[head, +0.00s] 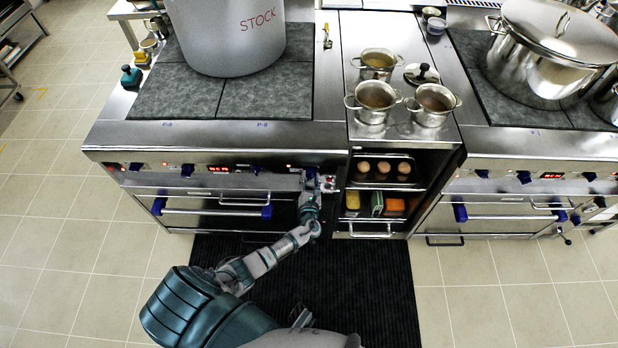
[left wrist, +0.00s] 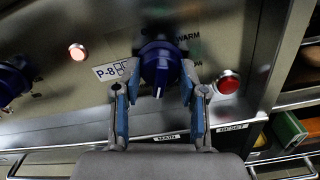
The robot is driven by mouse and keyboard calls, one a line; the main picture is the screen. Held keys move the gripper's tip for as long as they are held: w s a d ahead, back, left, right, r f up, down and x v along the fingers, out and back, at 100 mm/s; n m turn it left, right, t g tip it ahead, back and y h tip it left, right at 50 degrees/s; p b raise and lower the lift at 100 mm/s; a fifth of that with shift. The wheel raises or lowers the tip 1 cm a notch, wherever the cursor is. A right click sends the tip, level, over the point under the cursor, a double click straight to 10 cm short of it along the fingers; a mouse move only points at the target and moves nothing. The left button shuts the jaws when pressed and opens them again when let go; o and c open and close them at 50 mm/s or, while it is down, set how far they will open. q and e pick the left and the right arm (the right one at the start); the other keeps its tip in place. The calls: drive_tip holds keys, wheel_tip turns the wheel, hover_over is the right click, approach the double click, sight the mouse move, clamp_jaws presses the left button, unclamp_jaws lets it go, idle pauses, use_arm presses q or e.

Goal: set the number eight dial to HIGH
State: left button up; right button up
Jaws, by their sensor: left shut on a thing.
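The number eight dial (left wrist: 160,62) is a dark blue knob beside a "P-8" label in the left wrist view. Its white pointer mark faces down, slightly left. "WARM" shows at its upper right and part of "LOW" at its right; I see no HIGH mark. My left gripper (left wrist: 158,78) is shut on the dial, with one blue-padded finger on each side. In the head view my left gripper (head: 318,182) is at the right end of the left range's front panel, largely covering the dial. My right gripper is not clearly seen.
A red button (left wrist: 228,82) sits right of the dial, and a lit lamp (left wrist: 77,52) and another blue knob (left wrist: 12,80) sit left. Below are oven handles (head: 215,212). A large STOCK pot (head: 228,40) stands on the range.

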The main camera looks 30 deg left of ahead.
use_arm(q)
drive_tip(key=shift+s+d+f+m+p, duration=0.1)
drive_tip(key=shift+m+p, duration=0.2)
drive_tip(key=shift+m, duration=0.3)
drive_tip(key=shift+d+f+m+p, duration=0.1)
drive_tip(key=shift+m+p, duration=0.15)
drive_tip(key=shift+m, duration=0.35)
drive_tip(key=shift+m+p, duration=0.45)
drive_tip(key=shift+m, duration=0.75)
use_arm(e)
wheel_tip(320, 180, down, 6)
drive_tip(key=s, duration=0.2)
drive_tip(key=shift+d+r, duration=0.15)
drive_tip(key=shift+s, duration=0.1)
use_arm(q)
drive_tip(key=o, duration=1.2)
drive_tip(key=shift+c, duration=0.2)
drive_tip(key=shift+r, duration=0.1)
drive_tip(key=v, duration=1.1)
drive_tip(key=shift+s+d, duration=0.15)
drive_tip(key=shift+s, duration=0.15)
